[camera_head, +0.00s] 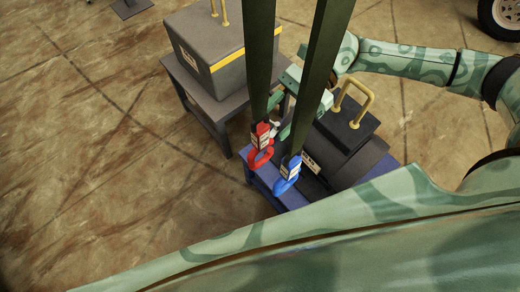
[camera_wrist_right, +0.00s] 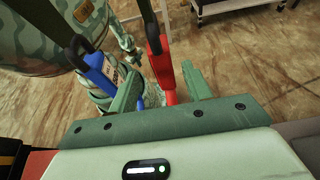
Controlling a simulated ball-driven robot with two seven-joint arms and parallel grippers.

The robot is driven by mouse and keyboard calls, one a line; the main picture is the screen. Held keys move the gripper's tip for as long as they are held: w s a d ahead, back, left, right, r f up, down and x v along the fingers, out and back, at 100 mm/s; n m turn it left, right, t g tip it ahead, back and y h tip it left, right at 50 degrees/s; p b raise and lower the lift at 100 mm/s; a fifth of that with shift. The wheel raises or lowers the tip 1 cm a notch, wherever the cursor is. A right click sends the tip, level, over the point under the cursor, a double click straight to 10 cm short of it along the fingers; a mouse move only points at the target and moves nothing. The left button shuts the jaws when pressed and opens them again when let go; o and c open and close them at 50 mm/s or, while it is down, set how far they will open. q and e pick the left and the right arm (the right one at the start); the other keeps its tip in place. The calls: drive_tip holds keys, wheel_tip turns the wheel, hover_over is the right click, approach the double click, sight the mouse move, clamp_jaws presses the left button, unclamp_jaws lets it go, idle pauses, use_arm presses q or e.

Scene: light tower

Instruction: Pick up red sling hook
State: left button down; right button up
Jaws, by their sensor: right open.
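The red sling hook (camera_head: 261,146) hangs at the lower end of a dark green strap in the head view. The blue sling hook (camera_head: 287,173) hangs on a second strap, lower and to its right. My right gripper (camera_head: 274,122) is open beside the red hook, partly hidden by the straps. In the right wrist view the red hook (camera_wrist_right: 158,62) shows between the two green fingers, nearer the right one. The blue hook (camera_wrist_right: 98,72) crosses by the left finger, its lower end also showing in the gap. Contact cannot be told. My left gripper is not clearly in view.
A dark grey case (camera_head: 210,55) with a yellow band stands on a grey table at the upper left. A dark box with a yellow handle (camera_head: 354,101) stands on a blue table (camera_head: 287,196) close behind the hooks. The floor at the left is clear.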

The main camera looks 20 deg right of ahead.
sight(259, 137)
drive_tip(key=x, duration=0.2)
drive_tip(key=f+x, duration=0.1)
drive_tip(key=x, duration=0.2)
drive_tip(key=shift+w+a, duration=0.15)
clamp_jaws()
